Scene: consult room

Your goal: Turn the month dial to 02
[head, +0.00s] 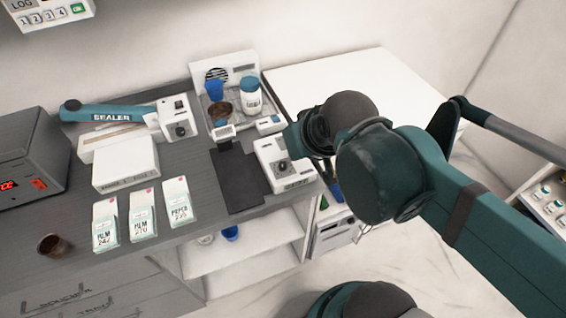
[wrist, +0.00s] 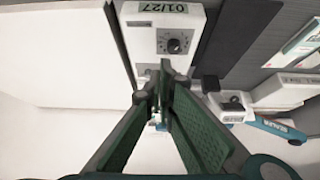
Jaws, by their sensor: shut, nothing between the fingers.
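The white date device stands at the edge of the dark counter. In the wrist view its display (wrist: 163,8) reads 01/27. A round black dial (wrist: 174,45) sits on its face with marks around it. I cannot tell from its face which dial this is. In the head view the dial (head: 282,167) shows small on the device (head: 296,181). My gripper (wrist: 155,82) is shut and empty. In the wrist picture its tips lie just below the dial and look apart from it. In the head view my arm hides the fingers.
A dark flat pad (head: 238,180) lies left of the device. Behind it is a tray (head: 241,103) with a blue cup and a white jar (head: 250,97). The sealer (head: 115,112) and several labelled packets (head: 143,215) are to the left. A white table (head: 350,85) is at the right.

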